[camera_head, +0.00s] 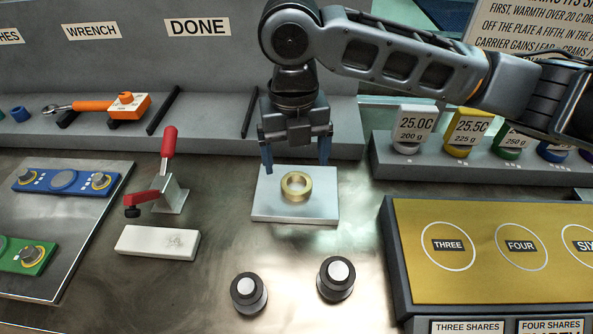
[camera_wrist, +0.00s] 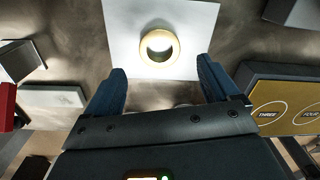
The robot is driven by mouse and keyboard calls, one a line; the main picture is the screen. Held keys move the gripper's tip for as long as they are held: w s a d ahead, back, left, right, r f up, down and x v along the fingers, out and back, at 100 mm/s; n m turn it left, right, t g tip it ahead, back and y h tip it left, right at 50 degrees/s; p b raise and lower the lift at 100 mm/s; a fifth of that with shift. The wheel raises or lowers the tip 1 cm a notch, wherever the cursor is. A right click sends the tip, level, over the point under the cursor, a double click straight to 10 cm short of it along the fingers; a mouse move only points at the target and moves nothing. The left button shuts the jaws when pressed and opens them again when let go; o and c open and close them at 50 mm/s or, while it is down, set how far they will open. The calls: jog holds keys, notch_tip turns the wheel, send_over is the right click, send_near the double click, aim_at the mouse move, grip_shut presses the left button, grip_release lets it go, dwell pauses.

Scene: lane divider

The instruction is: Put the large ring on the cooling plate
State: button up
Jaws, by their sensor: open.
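A brass-coloured ring (camera_head: 297,186) lies flat on a pale square plate (camera_head: 265,207) in the middle of the table. I take this plate to be the cooling plate; it carries no label that I can read. My gripper (camera_head: 296,162) is open, pointing down above the back part of the plate, with one blue finger on each side. In the wrist view the ring (camera_wrist: 159,46) lies on the plate (camera_wrist: 122,25) beyond the open fingertips (camera_wrist: 160,80), with nothing between the fingers. The ring and fingers appear apart.
A red-handled clamp (camera_head: 171,180) and a white block (camera_head: 157,242) stand left of the plate. Two dark knobs (camera_head: 336,278) are in front. A yellow share board (camera_head: 470,285) is at right, below a row of labelled weights (camera_head: 466,131). A grey shelf (camera_head: 215,125) runs behind.

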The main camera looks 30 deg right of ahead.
notch_tip(320, 180, up, 6)
